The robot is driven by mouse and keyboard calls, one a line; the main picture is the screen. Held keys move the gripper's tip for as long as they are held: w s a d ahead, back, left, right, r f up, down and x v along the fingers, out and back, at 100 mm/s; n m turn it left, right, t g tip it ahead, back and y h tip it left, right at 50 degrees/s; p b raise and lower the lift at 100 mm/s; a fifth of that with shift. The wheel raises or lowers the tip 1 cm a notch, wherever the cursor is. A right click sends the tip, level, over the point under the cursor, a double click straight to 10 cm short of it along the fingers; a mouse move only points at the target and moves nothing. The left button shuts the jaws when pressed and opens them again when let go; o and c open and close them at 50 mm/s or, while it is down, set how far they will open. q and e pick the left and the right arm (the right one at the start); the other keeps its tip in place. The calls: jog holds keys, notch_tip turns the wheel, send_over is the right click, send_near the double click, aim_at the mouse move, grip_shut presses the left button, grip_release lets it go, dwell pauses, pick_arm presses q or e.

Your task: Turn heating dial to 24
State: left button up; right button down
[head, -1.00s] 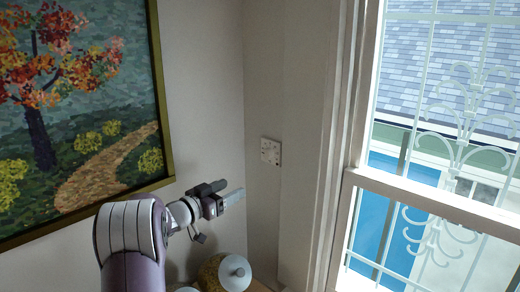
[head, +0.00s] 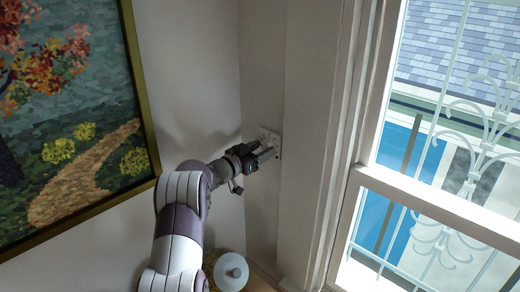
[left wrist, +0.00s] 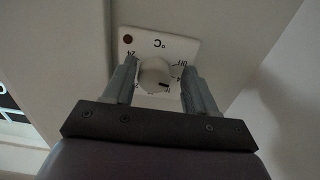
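The heating dial is a white square wall plate (head: 270,141) on the narrow wall left of the window frame. In the left wrist view the plate (left wrist: 181,46) shows a °C mark, numbers and a dark dot, all upside down. Its round white knob (left wrist: 155,73) has a dark pointer mark toward the lower right. The number 24 seems to be at the plate's left. My left gripper (head: 270,155) is open at the plate, with one finger on each side of the knob (left wrist: 158,85); whether they touch it I cannot tell. My right gripper is out of view.
A framed painting (head: 138,85) hangs on the left wall. A lidded jar (head: 231,271) stands below my left arm. The window frame (head: 335,150) is close to the right of the dial.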

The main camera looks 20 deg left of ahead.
pick_arm(q)
jog(key=shift+s+d+r, duration=0.2)
jog(key=shift+d+r, duration=0.05)
jog(key=shift+d, duration=0.05)
jog(key=c, duration=0.7)
jog(key=shift+a, duration=0.2)
jog(key=shift+c, duration=0.2)
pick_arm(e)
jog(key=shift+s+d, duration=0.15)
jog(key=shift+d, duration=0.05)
pick_arm(q)
jog(key=shift+r, duration=0.1)
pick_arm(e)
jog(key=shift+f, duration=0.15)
